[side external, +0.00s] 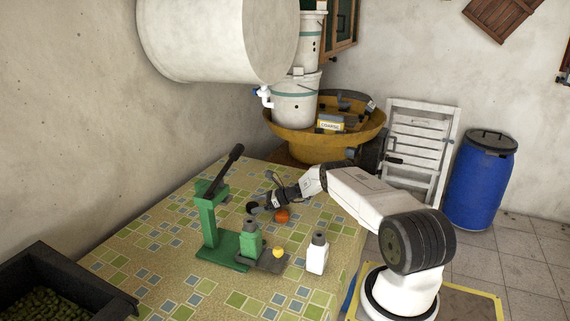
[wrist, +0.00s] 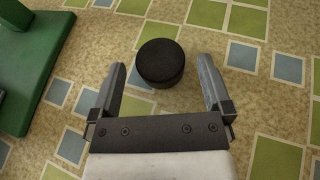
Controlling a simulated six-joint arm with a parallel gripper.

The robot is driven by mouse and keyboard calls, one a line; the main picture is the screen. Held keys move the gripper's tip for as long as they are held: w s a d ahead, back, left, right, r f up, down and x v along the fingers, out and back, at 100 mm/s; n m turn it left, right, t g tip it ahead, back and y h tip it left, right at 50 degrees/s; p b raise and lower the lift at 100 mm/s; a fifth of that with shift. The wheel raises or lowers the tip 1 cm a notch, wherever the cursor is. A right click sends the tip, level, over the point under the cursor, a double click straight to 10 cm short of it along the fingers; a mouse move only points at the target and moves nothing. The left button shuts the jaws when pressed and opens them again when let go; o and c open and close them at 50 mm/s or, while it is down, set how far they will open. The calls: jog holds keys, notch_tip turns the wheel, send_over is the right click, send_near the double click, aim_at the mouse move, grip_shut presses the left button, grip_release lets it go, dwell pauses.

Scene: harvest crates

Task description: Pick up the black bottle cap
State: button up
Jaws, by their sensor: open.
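The black bottle cap (wrist: 160,63) is a short round cylinder in the wrist view. It shows just beyond my fingertips, roughly midway between them and a little left of centre. My gripper (wrist: 162,72) is open, with one finger on each side and nothing held. In the side view, my gripper (side external: 258,205) is low over the tiled table, behind the green bottle. I cannot tell the cap apart from the dark gripper there.
A green press (side external: 208,220) with a black lever stands left of my gripper; its base (wrist: 35,75) shows in the wrist view. A green bottle (side external: 250,242), white bottle (side external: 317,256), yellow ball (side external: 278,252) and orange-red object (side external: 282,216) are nearby. The patterned table (side external: 150,245) has free room left.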

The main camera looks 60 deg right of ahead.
jog(key=shift+x, duration=0.85)
jog(key=c, duration=1.2)
jog(key=shift+o, duration=0.2)
jog(key=shift+r, duration=0.2)
